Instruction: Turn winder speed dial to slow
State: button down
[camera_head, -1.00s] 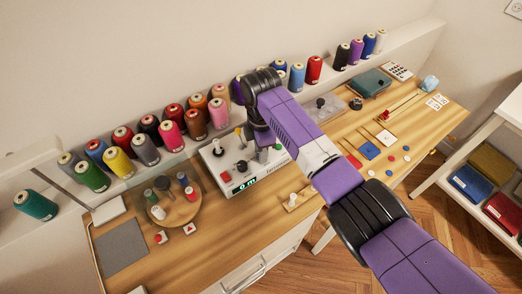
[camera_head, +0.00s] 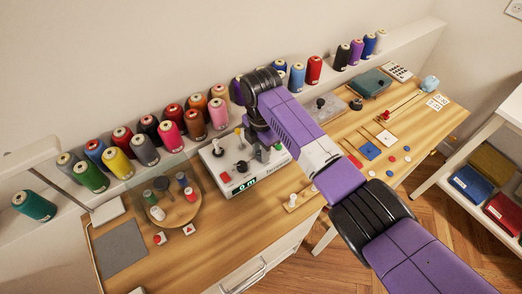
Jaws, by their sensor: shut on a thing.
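The winder (camera_head: 218,178) is a white box on the wooden table, with a lit display reading about "0 m" (camera_head: 245,187) on its front. My arm reaches in from the lower right. My gripper (camera_head: 264,153) points down over the right part of the winder's top and is shut on what seems to be the speed dial. The fingers and wrist hide most of the dial, so its pointer and setting cannot be read.
A round wooden tray (camera_head: 185,217) with small spools stands left of the winder. Several thread cones line the back shelf (camera_head: 40,225).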

jog(key=c, duration=1.1)
grip_release()
jog(key=shift+r+b, duration=0.5)
jog(key=shift+r, duration=3.4)
jog(key=shift+s, duration=0.1)
